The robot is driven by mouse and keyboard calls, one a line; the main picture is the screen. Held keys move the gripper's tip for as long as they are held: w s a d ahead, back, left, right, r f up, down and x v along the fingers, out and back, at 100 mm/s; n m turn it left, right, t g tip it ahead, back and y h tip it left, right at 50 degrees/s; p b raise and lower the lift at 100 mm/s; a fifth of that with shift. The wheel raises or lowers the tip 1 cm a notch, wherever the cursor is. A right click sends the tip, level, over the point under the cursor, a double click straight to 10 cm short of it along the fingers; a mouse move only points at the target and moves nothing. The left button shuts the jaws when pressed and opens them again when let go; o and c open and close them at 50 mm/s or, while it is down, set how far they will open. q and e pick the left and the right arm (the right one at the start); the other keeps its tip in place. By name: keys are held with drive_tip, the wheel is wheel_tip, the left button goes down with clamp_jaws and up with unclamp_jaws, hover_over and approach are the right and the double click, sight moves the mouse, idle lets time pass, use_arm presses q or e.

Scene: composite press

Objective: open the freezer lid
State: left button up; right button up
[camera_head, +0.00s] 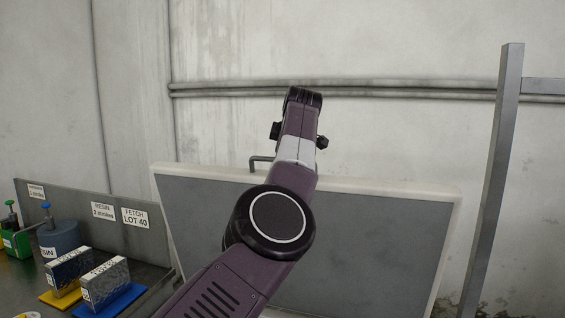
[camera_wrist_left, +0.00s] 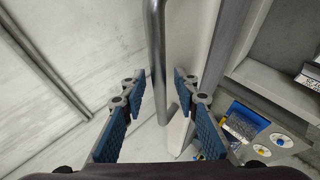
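The freezer lid (camera_head: 390,230) stands raised and tilted in the head view, its grey face in a white rim turned towards me. Its metal handle (camera_head: 262,159) shows at the top edge, partly hidden by my left arm. The handle bar also shows in the left wrist view (camera_wrist_left: 156,45), next to the lid's pale rim. My left gripper (camera_wrist_left: 160,90) is open there, with blue-padded fingers on either side of the bar. Gaps show between the bar and the pads. In the head view my arm hides the fingers. My right gripper is in neither view.
A bench at the left holds a resin pot (camera_head: 60,238), a green-and-black item (camera_head: 14,238) and two labelled blocks on a yellow and a blue base (camera_head: 110,302). A metal post (camera_head: 494,170) stands at the right. A concrete wall is behind the lid.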

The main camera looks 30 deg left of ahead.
use_arm(q)
drive_tip(key=shift+s+r, duration=0.1)
drive_tip(key=shift+r, duration=0.05)
drive_tip(key=shift+s+d+r, duration=0.3)
drive_tip(key=shift+d+r, duration=0.1)
drive_tip(key=shift+r, duration=0.05)
drive_tip(key=v, duration=1)
drive_tip(key=shift+s, duration=0.25)
drive_tip(key=shift+d, duration=0.15)
